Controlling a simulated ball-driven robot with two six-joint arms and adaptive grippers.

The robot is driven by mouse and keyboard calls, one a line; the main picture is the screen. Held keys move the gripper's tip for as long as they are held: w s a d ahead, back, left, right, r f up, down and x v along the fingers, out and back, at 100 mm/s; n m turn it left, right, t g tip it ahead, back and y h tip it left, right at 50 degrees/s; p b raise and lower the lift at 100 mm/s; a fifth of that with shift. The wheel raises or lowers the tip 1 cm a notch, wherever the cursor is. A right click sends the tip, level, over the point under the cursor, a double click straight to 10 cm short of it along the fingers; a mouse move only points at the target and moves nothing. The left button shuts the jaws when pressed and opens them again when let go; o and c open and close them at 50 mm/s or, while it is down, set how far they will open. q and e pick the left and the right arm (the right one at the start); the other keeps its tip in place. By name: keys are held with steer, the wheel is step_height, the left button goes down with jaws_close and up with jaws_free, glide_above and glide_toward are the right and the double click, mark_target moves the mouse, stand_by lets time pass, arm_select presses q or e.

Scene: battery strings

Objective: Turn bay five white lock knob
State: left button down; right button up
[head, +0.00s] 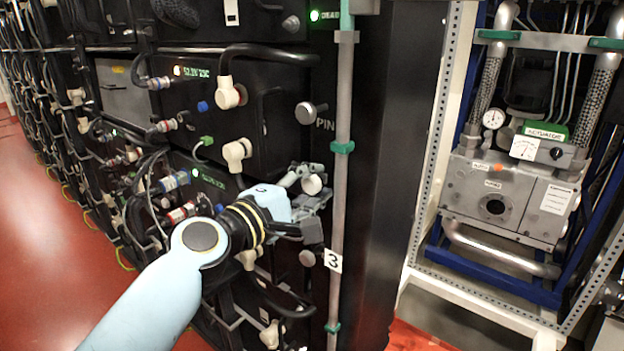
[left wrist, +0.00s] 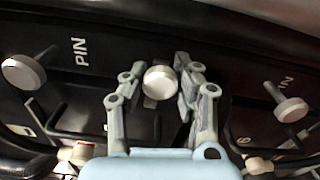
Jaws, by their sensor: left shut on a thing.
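My left gripper (head: 305,190) reaches in from the left to the right part of the black battery rack (head: 270,130). It is shut on a round white knob (head: 313,184). In the left wrist view the fingers (left wrist: 160,78) stand on either side of the white knob (left wrist: 160,83), whose round face shows between them. No mark on the knob shows how far it is turned. I cannot read a bay number beside it. My right gripper is not in view.
Similar white knobs sit above (head: 306,112) and below (head: 307,258); "PIN" is lettered by the upper one. A grey vertical pipe (head: 343,120) with a "3" tag (head: 333,260) runs close right of the gripper. Cables and white connectors (head: 237,152) crowd the left.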

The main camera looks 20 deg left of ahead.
arm_select(q)
steer(key=shift+f+n, duration=0.1)
steer(key=shift+n, duration=0.3)
steer(key=c, duration=0.9)
jaws_free()
steer(key=shift+c, duration=0.2)
steer(key=shift+s+a, duration=0.15)
steer(key=shift+s, duration=0.1)
steer(key=v, duration=1.1)
steer(key=shift+s, duration=0.25)
